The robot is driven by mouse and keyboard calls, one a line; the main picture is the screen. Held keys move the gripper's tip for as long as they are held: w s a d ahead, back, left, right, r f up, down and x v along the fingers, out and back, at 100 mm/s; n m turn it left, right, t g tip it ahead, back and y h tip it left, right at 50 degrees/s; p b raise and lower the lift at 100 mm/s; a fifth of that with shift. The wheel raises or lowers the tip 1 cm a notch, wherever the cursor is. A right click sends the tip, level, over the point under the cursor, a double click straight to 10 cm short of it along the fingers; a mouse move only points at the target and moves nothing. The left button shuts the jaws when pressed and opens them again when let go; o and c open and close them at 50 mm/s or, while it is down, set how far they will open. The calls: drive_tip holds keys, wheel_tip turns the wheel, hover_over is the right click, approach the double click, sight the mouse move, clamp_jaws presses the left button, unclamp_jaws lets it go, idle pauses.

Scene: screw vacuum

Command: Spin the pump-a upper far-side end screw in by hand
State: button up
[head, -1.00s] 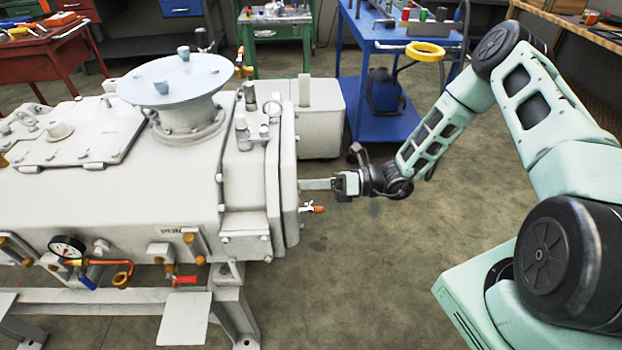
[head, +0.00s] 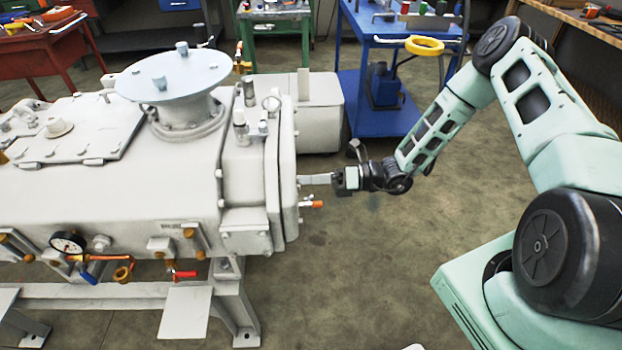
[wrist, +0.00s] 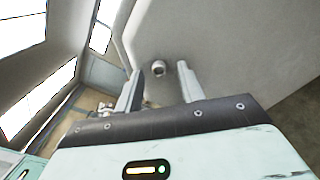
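The pump (head: 150,205) is a large pale grey body on a stand in the head view, with its end plate (head: 290,185) facing right. My gripper (head: 306,179) reaches in from the right, its fingertips close to that end face. The wrist view shows one round screw head (wrist: 157,68) standing on the pale end face. My gripper's two fingers (wrist: 158,82) are spread apart, one on each side of the screw in the picture, with a gap between them. Contact with the screw cannot be seen. In the head view, the end face and screw are hidden.
A blue cart (head: 378,130) with a yellow ring (head: 424,46) stands behind. The floor right of the pump is clear.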

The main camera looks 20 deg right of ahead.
drive_tip(key=b+v, duration=0.2)
drive_tip(key=v, duration=1.5)
drive_tip(key=shift+d, duration=0.2)
drive_tip(key=s+a+r+n+g+h+p, duration=0.1)
drive_tip(key=s+a+r+n+g+h, duration=0.4)
drive_tip(key=a+r+n, duration=0.4)
drive_tip(key=s+a+r+n+g+h+p, duration=0.1)
drive_tip(key=s+a+r+n+g+h, duration=0.3)
drive_tip(key=a+n+g, duration=0.55)
drive_tip(key=s+a+r+n+t+h+p, duration=0.2)
drive_tip(key=s+a+r+n+t+h, duration=0.2)
drive_tip(key=s+r+n+t+h, duration=0.3)
drive_tip(key=s+r+n+t, duration=0.2)
drive_tip(key=s+n, duration=0.3)
drive_tip(key=n, duration=0.8)
drive_tip(key=shift+s+a+r+h+p, duration=0.2)
drive_tip(key=shift+r+h+p, duration=0.1)
drive_tip(key=shift+r, duration=0.4)
